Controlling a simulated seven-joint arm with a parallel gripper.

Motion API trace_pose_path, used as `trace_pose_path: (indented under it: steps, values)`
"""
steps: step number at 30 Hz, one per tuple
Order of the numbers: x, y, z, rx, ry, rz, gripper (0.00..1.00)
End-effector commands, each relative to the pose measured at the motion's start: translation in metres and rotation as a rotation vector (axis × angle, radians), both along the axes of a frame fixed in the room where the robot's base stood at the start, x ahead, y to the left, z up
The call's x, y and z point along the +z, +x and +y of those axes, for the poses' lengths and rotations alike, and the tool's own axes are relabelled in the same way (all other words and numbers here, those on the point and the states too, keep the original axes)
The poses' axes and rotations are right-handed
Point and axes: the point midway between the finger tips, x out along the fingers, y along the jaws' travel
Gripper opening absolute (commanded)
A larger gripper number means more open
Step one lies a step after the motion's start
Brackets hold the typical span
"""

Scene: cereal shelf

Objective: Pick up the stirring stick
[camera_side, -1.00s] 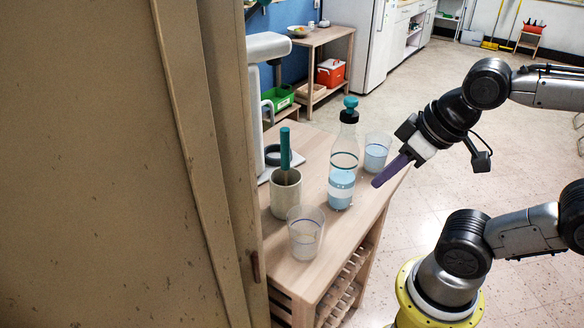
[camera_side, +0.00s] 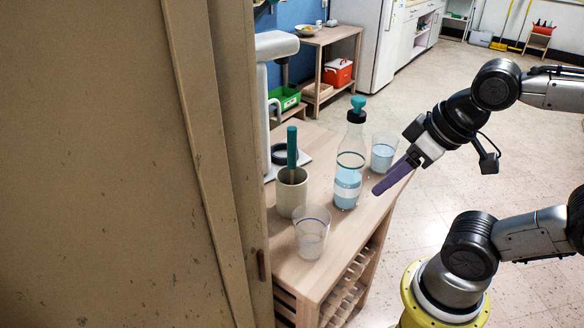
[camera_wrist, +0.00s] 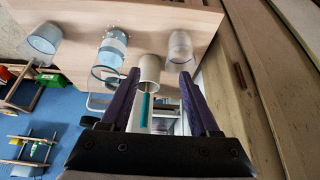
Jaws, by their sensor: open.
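The stirring stick (camera_side: 291,148) has a teal handle and stands upright in a pale cup (camera_side: 292,195) on the wooden table (camera_side: 322,262). In the wrist view the stick's teal handle (camera_wrist: 145,109) and the cup (camera_wrist: 150,68) lie between my two fingers, farther away. My gripper (camera_side: 378,191) has purple fingers and is held to the right of the bottle, apart from the stick. In the wrist view my gripper (camera_wrist: 161,80) is open, with nothing between its fingertips. The stick's lower end is hidden inside the cup.
A bottle (camera_side: 348,182) with a teal stopper stands between the cup and my gripper. A clear glass (camera_side: 312,236) is in front, and a glass with blue liquid (camera_side: 383,155) stands behind. A tan cabinet panel (camera_side: 110,170) fills the left side.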

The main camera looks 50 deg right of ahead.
Motion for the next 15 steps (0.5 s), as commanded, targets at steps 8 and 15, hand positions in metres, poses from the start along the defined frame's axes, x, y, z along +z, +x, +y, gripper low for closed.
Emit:
trace_pose_path:
  steps: [8,15]
  values:
    - [-0.001,-0.002,0.0,0.069,-0.036,0.009,0.62]
    - [0.032,0.004,0.0,0.492,-0.25,0.044,0.62]
